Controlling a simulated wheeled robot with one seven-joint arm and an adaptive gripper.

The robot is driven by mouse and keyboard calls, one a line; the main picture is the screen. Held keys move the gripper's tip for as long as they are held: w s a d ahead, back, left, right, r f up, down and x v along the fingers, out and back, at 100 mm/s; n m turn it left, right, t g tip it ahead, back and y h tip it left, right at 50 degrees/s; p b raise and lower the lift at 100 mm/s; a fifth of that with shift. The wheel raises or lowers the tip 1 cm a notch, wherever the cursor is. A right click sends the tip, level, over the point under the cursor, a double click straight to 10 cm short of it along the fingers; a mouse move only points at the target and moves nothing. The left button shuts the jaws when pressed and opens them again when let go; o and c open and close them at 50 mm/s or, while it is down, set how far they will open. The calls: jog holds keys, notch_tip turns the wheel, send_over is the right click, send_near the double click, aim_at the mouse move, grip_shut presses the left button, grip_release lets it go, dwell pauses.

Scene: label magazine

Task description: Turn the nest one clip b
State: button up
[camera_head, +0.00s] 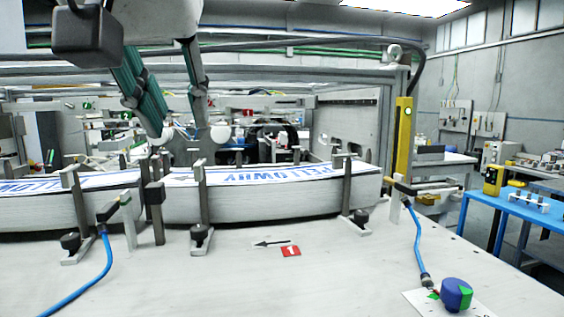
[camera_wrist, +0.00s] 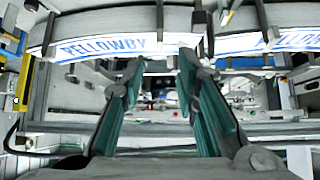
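Nest one's label stack (camera_head: 275,202), with blue lettering on top, curves across the table; a red "1" plate (camera_head: 291,251) and a black arrow pointing left lie in front. A grey clip with a black knob stands at its left part (camera_head: 201,205) and another at its right end (camera_head: 347,195). I cannot read which is clip b. My gripper (camera_head: 190,134) is above and behind the stack, fingers apart and empty, touching no clip that I can see. In the wrist view my gripper (camera_wrist: 160,62) is open, with lettered labels (camera_wrist: 105,45) beyond its fingertips.
A second stack (camera_head: 30,208) with its own clip (camera_head: 75,205) is at the left. Blue cables run to a bracket (camera_head: 128,220) and a yellow post (camera_head: 403,140). A blue-green knob (camera_head: 456,294) stands at front right. The front table is mostly clear.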

aim_at(197, 165)
jog(key=b+x, duration=0.1)
jog(key=x, duration=0.9)
jog(key=shift+w+a+f, duration=0.1)
jog(key=shift+w+f, duration=0.05)
jog(key=shift+f, duration=0.15)
jog(key=shift+c, duration=0.3)
grip_shut()
